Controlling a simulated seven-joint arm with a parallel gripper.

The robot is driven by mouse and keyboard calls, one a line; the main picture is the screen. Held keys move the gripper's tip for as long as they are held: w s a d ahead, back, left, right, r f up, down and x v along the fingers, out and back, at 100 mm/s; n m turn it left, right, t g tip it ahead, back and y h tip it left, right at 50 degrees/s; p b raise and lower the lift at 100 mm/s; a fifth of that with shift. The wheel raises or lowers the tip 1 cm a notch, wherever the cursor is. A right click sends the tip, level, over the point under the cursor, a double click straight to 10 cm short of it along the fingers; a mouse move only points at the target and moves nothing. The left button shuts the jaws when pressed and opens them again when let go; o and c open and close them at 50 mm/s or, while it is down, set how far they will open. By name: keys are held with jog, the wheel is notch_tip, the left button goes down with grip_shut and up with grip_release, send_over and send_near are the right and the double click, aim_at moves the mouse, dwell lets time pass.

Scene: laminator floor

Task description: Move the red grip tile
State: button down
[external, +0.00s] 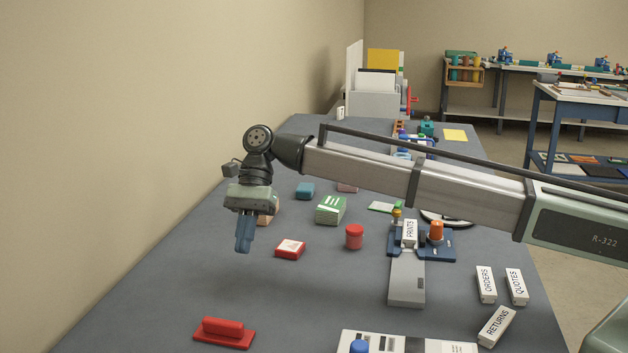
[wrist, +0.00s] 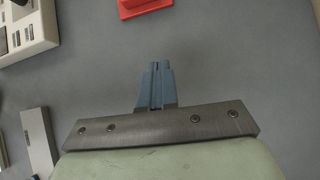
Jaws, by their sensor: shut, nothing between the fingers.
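The red grip tile (external: 224,333), a flat red plate with a raised bar on top, lies on the grey table at the front left in the external view. In the wrist view a red piece that looks like the same tile (wrist: 146,4) is cut off by the top edge. My gripper (external: 243,248) has blue fingers pointing down, above the table and behind the tile, apart from it. The fingers are together and empty, and they also show in the wrist view (wrist: 156,66).
A red box with a white top (external: 290,249), a red jar (external: 354,237) and a green-and-white box (external: 330,210) stand near my gripper. A white panel (external: 410,343) lies at the front. Label blocks (external: 495,326) are at the right. Table around the tile is clear.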

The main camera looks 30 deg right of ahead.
aim_at(213, 321)
jog(key=shift+n+g+y, duration=0.3)
jog(key=shift+g, duration=0.1)
jog(key=x, duration=0.3)
jog(key=r+x, duration=0.1)
jog(key=x, duration=0.3)
jog(key=s+a+x, duration=0.1)
jog(key=x, duration=0.2)
jog(key=shift+s, duration=0.1)
jog(key=shift+s+a+r, duration=0.1)
jog(key=shift+s+a, duration=0.65)
jog(key=shift+a, duration=0.1)
jog(key=shift+s+a, duration=0.55)
jog(key=shift+a, duration=0.05)
jog(key=shift+s, duration=0.1)
jog(key=shift+s+a, duration=0.85)
jog(key=shift+a, duration=0.1)
